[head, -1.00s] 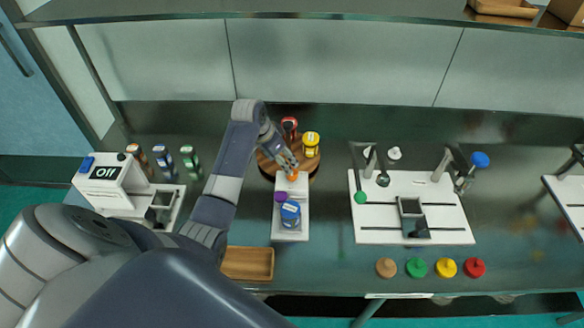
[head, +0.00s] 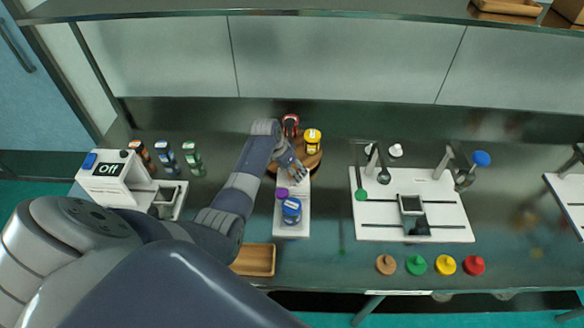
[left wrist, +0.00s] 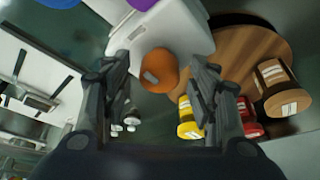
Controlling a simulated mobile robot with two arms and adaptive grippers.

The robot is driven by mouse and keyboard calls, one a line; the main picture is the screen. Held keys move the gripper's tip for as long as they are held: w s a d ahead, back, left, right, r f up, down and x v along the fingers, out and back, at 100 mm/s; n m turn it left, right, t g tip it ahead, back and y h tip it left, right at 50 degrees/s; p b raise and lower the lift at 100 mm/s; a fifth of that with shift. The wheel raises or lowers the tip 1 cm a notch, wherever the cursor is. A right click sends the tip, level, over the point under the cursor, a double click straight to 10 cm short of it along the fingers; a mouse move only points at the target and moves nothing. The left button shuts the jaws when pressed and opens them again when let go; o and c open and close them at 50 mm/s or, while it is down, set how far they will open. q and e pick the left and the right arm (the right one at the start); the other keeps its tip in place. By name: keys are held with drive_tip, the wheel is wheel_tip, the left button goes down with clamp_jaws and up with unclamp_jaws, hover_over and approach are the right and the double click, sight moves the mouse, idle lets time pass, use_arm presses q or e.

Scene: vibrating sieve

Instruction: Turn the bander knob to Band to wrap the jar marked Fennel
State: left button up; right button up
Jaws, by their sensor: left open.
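My left gripper (head: 299,172) is over the far end of a narrow white block (head: 291,230). In the left wrist view its open fingers (left wrist: 160,66) stand on either side of an orange round piece (left wrist: 158,72), with gaps visible. The gripper hides that piece in the head view. A purple piece (head: 282,192) and a blue-topped one (head: 291,208) are nearer on the block. A white machine (head: 137,187) at left reads "Off". Red (head: 290,125) and yellow (head: 313,140) jars stand on a round wooden board (head: 312,165). No label reading Fennel is legible. My right gripper is out of view.
Several small jars (head: 165,157) stand behind the "Off" machine. A wooden tray (head: 256,260) lies in front of the block. A white plate with posts (head: 450,233) is to the right, with coloured knobbed pieces (head: 417,265) before it.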

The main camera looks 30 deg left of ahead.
use_arm(q)
drive_tip(key=shift+c, duration=0.9)
drive_tip(key=c, duration=0.9)
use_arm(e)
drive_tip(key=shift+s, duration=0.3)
use_arm(q)
drive_tip(key=shift+s+d, duration=0.1)
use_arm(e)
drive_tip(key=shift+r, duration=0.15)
